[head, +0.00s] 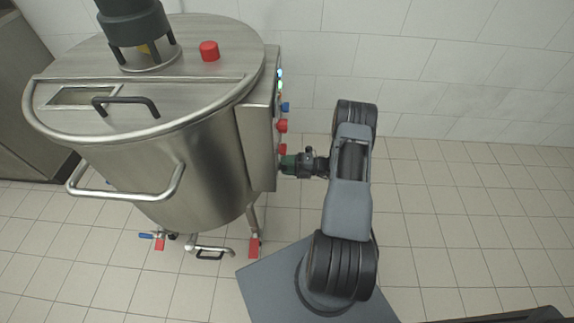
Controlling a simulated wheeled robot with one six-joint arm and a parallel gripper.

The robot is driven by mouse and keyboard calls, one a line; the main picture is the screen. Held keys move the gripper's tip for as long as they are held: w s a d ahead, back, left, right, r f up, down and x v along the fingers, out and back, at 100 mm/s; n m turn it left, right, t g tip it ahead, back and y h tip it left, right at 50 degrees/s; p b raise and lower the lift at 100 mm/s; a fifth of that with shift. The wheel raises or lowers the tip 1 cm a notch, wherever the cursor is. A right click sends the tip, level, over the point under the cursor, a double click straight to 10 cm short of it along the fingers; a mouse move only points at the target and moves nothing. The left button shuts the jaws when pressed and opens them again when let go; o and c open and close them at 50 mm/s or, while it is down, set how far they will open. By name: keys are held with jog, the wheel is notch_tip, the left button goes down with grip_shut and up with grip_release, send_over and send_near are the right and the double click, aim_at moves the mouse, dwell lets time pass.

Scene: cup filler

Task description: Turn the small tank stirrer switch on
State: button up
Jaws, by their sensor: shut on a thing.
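The small steel tank (195,170) stands at the left, with a flat lid and a dark stirrer motor (132,25) on top. A steel control box (257,135) is fixed to its right side.
A black lid handle (127,101) and a curved steel handle (130,190) stick out at the front. Valves with blue and red levers (155,238) hang below the tank. The tiled floor (460,220) to the right is clear; a white wall (450,60) stands behind.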

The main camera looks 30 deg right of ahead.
jog(key=o, duration=0.9)
jog(key=shift+o, duration=0.2)
jog(key=v, duration=1.4)
